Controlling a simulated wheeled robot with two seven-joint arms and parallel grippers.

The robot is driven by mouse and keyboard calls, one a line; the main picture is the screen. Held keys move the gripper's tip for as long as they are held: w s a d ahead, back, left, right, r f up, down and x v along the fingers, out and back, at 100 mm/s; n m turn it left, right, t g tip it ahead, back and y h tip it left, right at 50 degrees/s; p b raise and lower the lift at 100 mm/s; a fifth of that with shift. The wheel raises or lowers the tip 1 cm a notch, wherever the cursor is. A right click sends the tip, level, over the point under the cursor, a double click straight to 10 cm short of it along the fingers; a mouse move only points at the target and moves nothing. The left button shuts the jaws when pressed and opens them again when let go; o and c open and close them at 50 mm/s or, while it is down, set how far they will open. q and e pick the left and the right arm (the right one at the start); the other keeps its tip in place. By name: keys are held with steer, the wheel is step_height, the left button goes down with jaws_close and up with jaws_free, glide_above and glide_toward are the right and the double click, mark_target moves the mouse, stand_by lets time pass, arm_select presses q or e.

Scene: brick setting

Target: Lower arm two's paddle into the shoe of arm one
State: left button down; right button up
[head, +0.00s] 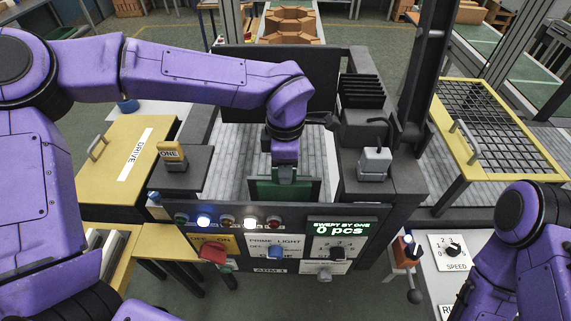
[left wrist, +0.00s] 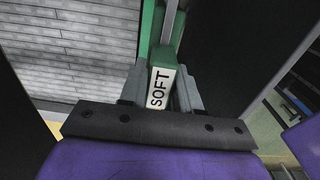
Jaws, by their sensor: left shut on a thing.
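My left gripper (head: 285,172) reaches over the machine in the middle and points down. It is shut on a green paddle (head: 283,190), whose wide plate shows just behind the front panel. In the left wrist view the grey fingers (left wrist: 161,92) sit on both sides of the paddle's green grip (left wrist: 161,86), which carries a white label reading SOFT. Whether the paddle's lower end touches a shoe is hidden by the front panel (head: 270,245), which has an ARM 1 label. A yellow-topped piece marked ONE (head: 172,155) stands on the left block. My right gripper is outside the views.
A grey slatted bed (head: 235,150) lies behind the paddle. A yellow DRIVE cover (head: 125,155) is at left, and a black grid in a yellow frame (head: 500,110) at right. The panel has lamps, knobs and a display reading 0 pcs (head: 341,227). A dark post (head: 420,80) rises at right.

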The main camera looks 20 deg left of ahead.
mark_target(286, 189)
arm_select(q)
steer(key=shift+f+b, duration=1.9)
steer(key=shift+f, duration=2.05)
steer(key=c, duration=0.7)
jaws_free()
step_height(286, 189, up, 10)
steer(key=shift+r+b, duration=0.25)
steer(key=shift+b, duration=0.4)
